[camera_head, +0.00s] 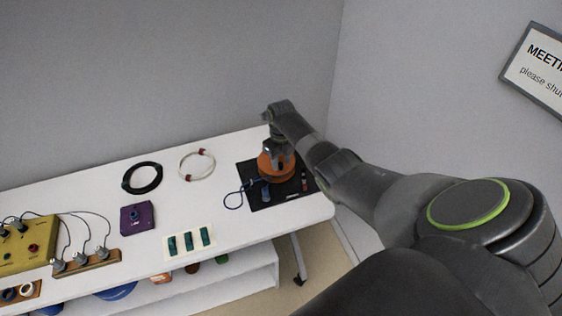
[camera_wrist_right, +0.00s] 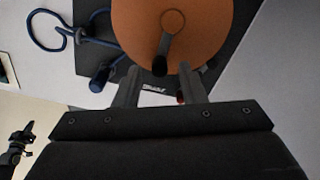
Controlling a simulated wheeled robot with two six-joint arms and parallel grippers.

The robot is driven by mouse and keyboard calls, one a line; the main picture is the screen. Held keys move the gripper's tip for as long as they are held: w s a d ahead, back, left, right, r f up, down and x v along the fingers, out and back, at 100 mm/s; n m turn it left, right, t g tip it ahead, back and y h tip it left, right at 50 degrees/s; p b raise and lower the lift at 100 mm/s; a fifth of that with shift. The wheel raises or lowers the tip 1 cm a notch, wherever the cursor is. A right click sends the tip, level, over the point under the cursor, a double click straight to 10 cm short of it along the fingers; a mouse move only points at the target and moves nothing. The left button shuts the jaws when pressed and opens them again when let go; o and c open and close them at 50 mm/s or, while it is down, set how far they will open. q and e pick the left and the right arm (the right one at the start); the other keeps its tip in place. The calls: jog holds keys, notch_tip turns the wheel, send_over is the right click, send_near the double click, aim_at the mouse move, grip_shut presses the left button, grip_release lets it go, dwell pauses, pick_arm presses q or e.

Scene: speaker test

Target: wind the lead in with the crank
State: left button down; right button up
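An orange reel (camera_head: 268,166) stands on a black board (camera_head: 292,195) at the right end of the white table. A blue lead (camera_head: 233,200) lies in a loop to the left of the reel, partly over the table. In the right wrist view the orange disc (camera_wrist_right: 205,28) carries a dark crank with a black knob (camera_wrist_right: 160,65). My right gripper (camera_wrist_right: 159,72) is open, its two fingers on either side of the knob with a gap on both sides. In the head view my right gripper (camera_head: 277,156) is over the reel and hides part of it. My left gripper is not in view.
A black cable coil (camera_head: 142,178) and a white coil (camera_head: 196,165) lie to the left. A purple box (camera_head: 138,218), a card with green strips (camera_head: 190,242) and a yellow box (camera_head: 28,247) with cables stand nearer. A wall is close on the right.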

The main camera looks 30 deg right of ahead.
jog(key=shift+f, duration=0.3)
jog(key=shift+c, duration=0.5)
grip_shut()
